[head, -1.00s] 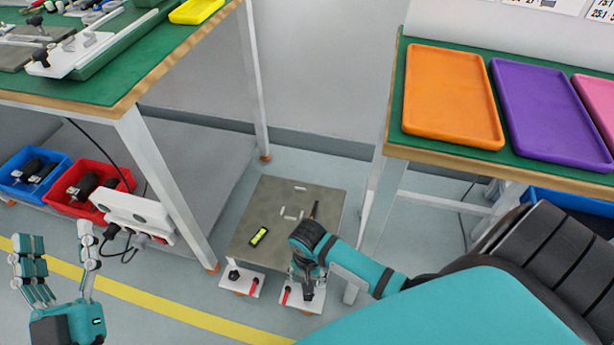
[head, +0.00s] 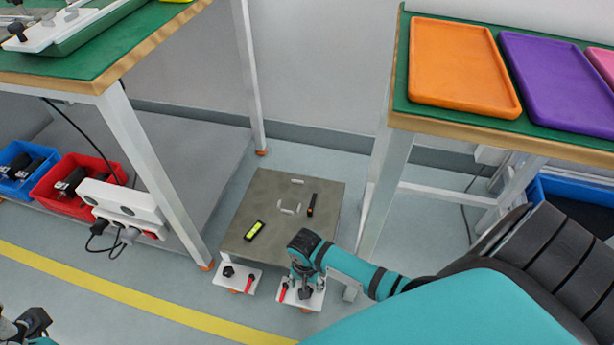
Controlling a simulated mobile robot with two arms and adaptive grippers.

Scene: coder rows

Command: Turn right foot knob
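A low grey plate (head: 262,192) stands on the floor between two benches. Two white feet show at its front edge. The right foot (head: 317,299) carries a red lever (head: 283,291) and a dark knob (head: 305,293). The left foot (head: 238,286) carries a black knob (head: 228,271) and a red lever (head: 249,283). My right gripper (head: 303,284) points down over the right foot, at its knob. Its fingers are small and dark against the knob, so I cannot tell whether they grip it. My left gripper (head: 25,326) is cut off at the lower left corner.
A spirit level (head: 254,230) and a dark stick (head: 311,205) lie on the plate. A bench leg (head: 150,170) stands to the left, another bench leg (head: 385,185) to the right. A power strip (head: 122,208) hangs at the left. Floor in front is clear.

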